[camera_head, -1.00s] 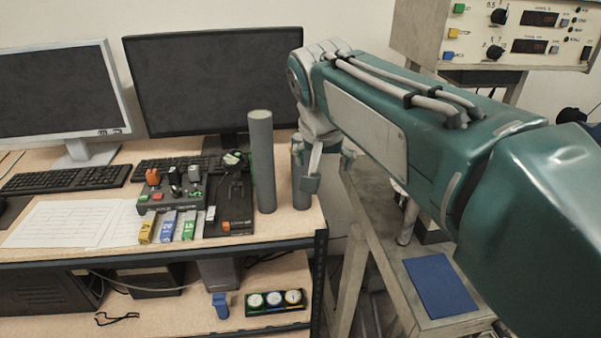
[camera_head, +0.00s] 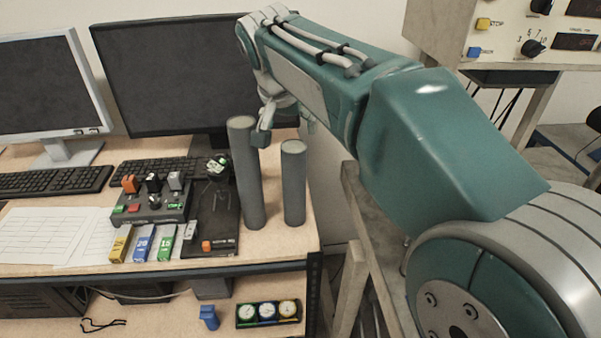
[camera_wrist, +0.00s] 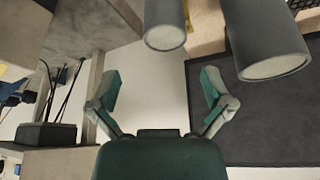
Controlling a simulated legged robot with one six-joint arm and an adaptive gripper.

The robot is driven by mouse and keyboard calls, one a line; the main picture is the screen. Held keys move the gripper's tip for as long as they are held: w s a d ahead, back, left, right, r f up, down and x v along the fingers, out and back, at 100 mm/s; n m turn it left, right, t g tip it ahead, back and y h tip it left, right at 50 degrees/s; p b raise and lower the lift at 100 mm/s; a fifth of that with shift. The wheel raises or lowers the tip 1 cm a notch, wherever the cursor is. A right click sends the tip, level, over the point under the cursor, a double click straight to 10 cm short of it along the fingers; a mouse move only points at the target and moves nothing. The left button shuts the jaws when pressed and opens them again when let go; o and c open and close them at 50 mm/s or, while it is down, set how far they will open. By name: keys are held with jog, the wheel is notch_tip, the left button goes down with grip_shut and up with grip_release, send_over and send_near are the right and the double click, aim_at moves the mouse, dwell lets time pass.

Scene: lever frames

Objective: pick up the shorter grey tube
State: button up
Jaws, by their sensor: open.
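The shorter grey tube (camera_head: 293,188) stands upright near the right end of the desk. The taller grey tube (camera_head: 248,185) stands just to its left, looking slightly tilted in the head view. My gripper (camera_head: 285,126) is open and empty, up at the level of the tube tops; one finger overlaps the taller tube in the picture. In the wrist view my gripper (camera_wrist: 162,88) has spread fingers with nothing between them. The shorter tube (camera_wrist: 165,24) shows above the gap between them, and the taller tube (camera_wrist: 266,42) to the right. Both tubes are cut off by the top edge there.
A monitor (camera_head: 180,75) stands behind the tubes. Left of them are a black stand (camera_head: 212,215), a control box (camera_head: 152,208) and coloured blocks (camera_head: 142,243) on the desk (camera_head: 190,268). A wooden frame (camera_head: 352,285) stands right of the desk, beyond a gap.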

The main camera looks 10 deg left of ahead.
aim_at(293, 147)
jog(key=x, duration=0.5)
jog(key=shift+w+a+f, duration=0.25)
jog(key=shift+w+a, duration=0.1)
jog(key=shift+w, duration=0.05)
jog(key=x, duration=0.4)
jog(key=shift+d+f, duration=0.1)
jog(key=shift+d, duration=0.05)
jog(key=shift+w+f, duration=0.2)
jog(key=shift+f, duration=0.35)
jog(key=c, duration=1.2)
